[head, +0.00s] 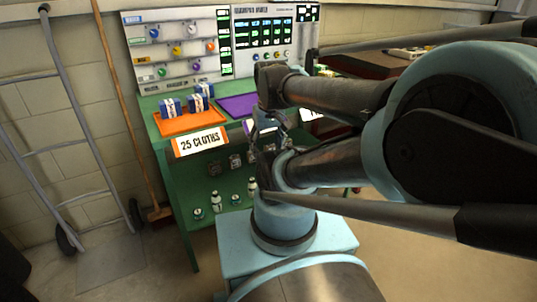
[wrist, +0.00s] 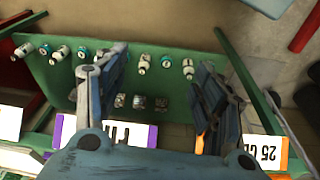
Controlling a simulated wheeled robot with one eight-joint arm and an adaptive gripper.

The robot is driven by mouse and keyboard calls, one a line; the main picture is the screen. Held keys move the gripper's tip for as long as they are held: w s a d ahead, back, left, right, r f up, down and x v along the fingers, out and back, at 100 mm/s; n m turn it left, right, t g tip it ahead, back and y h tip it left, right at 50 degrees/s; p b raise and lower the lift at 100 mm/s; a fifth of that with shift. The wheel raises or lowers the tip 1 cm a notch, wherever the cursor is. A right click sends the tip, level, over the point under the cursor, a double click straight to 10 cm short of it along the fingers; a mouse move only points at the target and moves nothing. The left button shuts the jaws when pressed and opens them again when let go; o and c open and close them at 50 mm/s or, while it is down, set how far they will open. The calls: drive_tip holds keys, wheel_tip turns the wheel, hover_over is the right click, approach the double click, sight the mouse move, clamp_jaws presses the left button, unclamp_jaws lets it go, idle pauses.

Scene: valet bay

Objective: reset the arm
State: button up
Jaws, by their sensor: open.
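My gripper (wrist: 158,80) is open in the wrist view, its two dark fingers spread apart. In the head view my arm is folded across the right and middle. The gripper end (head: 266,135) is dark and partly covered by my own links, in front of the green bench (head: 172,172). How far it is from the bench is hard to tell.
On the bench, an orange tray (head: 190,124) holds blue-and-white packs (head: 170,107), above a "25 CLOTHS" sign (head: 200,142). A purple tray (head: 238,105) is beside it. Several bottles (head: 216,200) stand on the lower shelf. A hand truck (head: 62,110) and broom (head: 122,110) lean left.

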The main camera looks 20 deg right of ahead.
drive_tip(key=shift+s+d+f+m, duration=0.1)
drive_tip(key=shift+s+f+m, duration=0.35)
drive_tip(key=shift+f, duration=0.2)
drive_tip(key=shift+s+d+f+m, duration=0.1)
drive_tip(key=shift+s+f+m, duration=0.3)
drive_tip(key=shift+f, duration=0.2)
